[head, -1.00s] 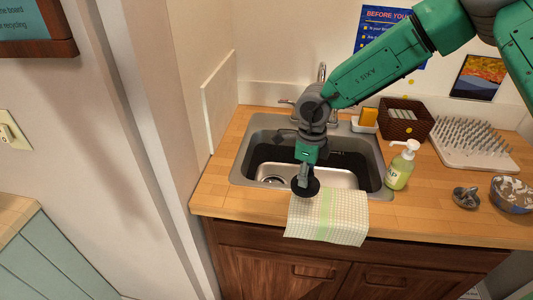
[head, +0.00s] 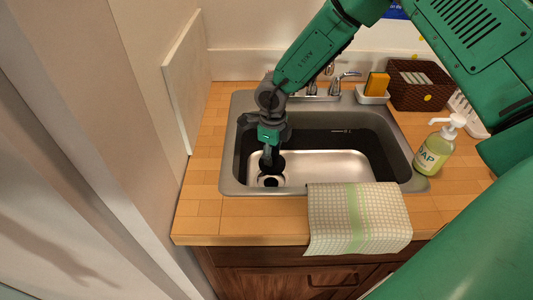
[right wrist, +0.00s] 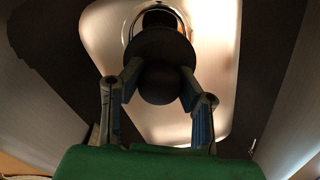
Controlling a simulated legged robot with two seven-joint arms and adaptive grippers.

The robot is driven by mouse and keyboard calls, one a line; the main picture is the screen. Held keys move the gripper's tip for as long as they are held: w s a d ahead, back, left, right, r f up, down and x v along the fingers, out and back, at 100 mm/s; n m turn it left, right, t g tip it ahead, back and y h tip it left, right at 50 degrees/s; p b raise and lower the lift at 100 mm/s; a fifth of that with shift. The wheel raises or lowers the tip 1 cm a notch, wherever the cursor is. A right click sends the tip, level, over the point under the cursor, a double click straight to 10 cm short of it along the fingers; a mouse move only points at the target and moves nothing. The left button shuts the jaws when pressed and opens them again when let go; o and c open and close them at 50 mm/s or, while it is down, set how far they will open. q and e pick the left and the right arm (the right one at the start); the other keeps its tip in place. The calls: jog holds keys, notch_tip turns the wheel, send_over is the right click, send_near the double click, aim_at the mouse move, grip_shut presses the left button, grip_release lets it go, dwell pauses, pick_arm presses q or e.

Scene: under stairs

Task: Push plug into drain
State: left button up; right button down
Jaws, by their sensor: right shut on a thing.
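The black plug (head: 274,166) is in my right gripper (head: 268,152), inside the left part of the sink (head: 345,165). The drain (head: 271,181) is a round metal ring with a dark hole in the basin floor, just below the plug in the picture. In the right wrist view, my right gripper (right wrist: 160,72) is shut on the plug's round knob (right wrist: 159,86). The plug's wide disc (right wrist: 158,46) partly covers the drain ring (right wrist: 132,22). The gap between plug and drain cannot be judged. My left gripper is not in view.
A checked towel (head: 358,215) hangs over the sink's front edge. A soap bottle (head: 434,150) stands right of the sink. The faucet (head: 342,82), a sponge in a white holder (head: 372,97) and a brown basket (head: 418,85) are behind. A wall panel (head: 186,80) stands left.

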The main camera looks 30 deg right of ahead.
aim_at(270, 169)
jog(key=shift+d+f+b, duration=0.15)
jog(key=shift+f+b, duration=0.15)
jog(key=shift+f, duration=0.15)
notch_tip(270, 169, down, 3)
jog(key=shift+r+b, duration=0.15)
jog(key=shift+b, duration=1.05)
jog(key=shift+a+f+b, duration=0.45)
jog(key=shift+a+f, duration=0.15)
jog(key=shift+f, duration=0.2)
jog(key=shift+d+f, duration=0.15)
jog(key=shift+d, duration=0.45)
jog(key=shift+s+a, duration=0.1)
jog(key=shift+a, duration=0.7)
jog(key=shift+d, duration=0.4)
jog(key=shift+a, duration=0.1)
jog(key=shift+f, duration=0.35)
